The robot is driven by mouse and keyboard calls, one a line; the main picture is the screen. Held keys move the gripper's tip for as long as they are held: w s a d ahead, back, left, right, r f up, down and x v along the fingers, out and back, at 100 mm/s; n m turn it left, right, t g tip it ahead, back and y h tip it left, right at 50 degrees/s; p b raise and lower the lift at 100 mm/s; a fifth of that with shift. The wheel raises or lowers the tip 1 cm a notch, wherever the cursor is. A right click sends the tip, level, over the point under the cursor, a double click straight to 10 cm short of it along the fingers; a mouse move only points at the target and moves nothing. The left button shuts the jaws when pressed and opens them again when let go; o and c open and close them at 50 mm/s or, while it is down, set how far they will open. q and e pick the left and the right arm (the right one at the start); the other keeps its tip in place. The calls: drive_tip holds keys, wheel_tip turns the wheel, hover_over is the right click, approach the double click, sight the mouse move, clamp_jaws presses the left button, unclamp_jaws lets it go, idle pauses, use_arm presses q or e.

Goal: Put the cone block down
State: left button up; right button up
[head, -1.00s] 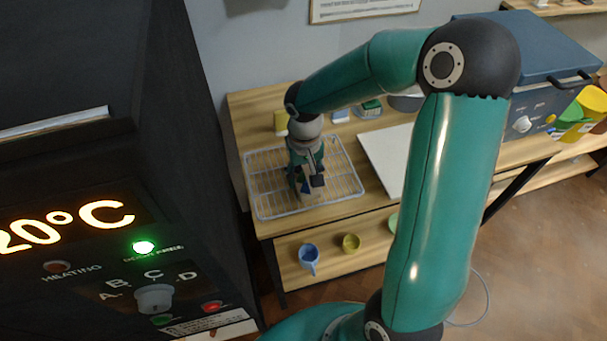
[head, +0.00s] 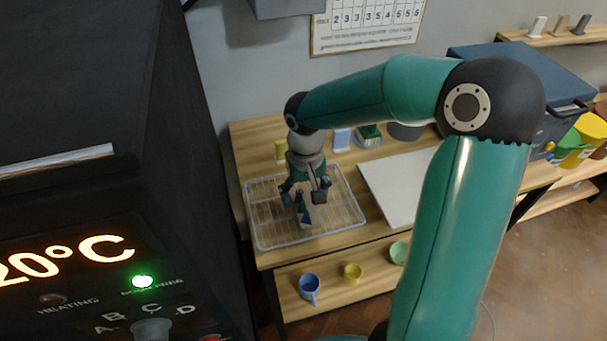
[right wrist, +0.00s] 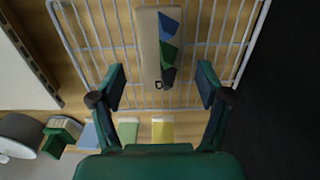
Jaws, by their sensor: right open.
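The cone block (right wrist: 147,50) is a pale beige bar with blue, green and dark cones along one side. It rests on the white wire rack (right wrist: 84,38) in the right wrist view. In the head view the block (head: 307,219) shows partly below my right gripper (head: 307,193), which hides some of it. In the right wrist view my right gripper (right wrist: 162,78) is open, its fingers on either side of the block's near end with a gap on each side. My left gripper is not in view.
The rack stands on a wooden table beside a white board (head: 398,195). Small yellow (head: 281,152), blue (head: 341,139) and green (head: 369,134) items line the back. A dark kiln (head: 80,170) fills the left. A blue mug (head: 309,287) and yellow cup (head: 352,272) sit on the lower shelf.

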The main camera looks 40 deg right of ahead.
wheel_tip(320, 180, up, 6)
drive_tip(key=shift+r, duration=0.25)
drive_tip(key=shift+o, duration=0.3)
drive_tip(key=shift+r, duration=0.6)
wheel_tip(320, 180, up, 6)
drive_tip(key=m+b, duration=0.1)
drive_tip(key=m, duration=1.3)
hover_over(307, 209)
drive_tip(key=w, duration=0.1)
drive_tip(key=shift+n, duration=0.3)
drive_tip(key=f, duration=1.1)
drive_tip(key=shift+w+d+f, duration=0.1)
drive_tip(key=shift+w+d, duration=0.05)
drive_tip(key=shift+d, duration=0.1)
drive_tip(key=shift+w+a+f+p, duration=0.1)
drive_tip(key=shift+w+f+p, duration=0.05)
drive_tip(key=shift+f, duration=1.15)
drive_tip(key=shift+w+f+p, duration=0.1)
drive_tip(key=shift+f+p, duration=0.05)
drive_tip(key=shift+f, duration=1.1)
drive_tip(key=c, duration=1.4)
drive_tip(key=shift+r, duration=0.1)
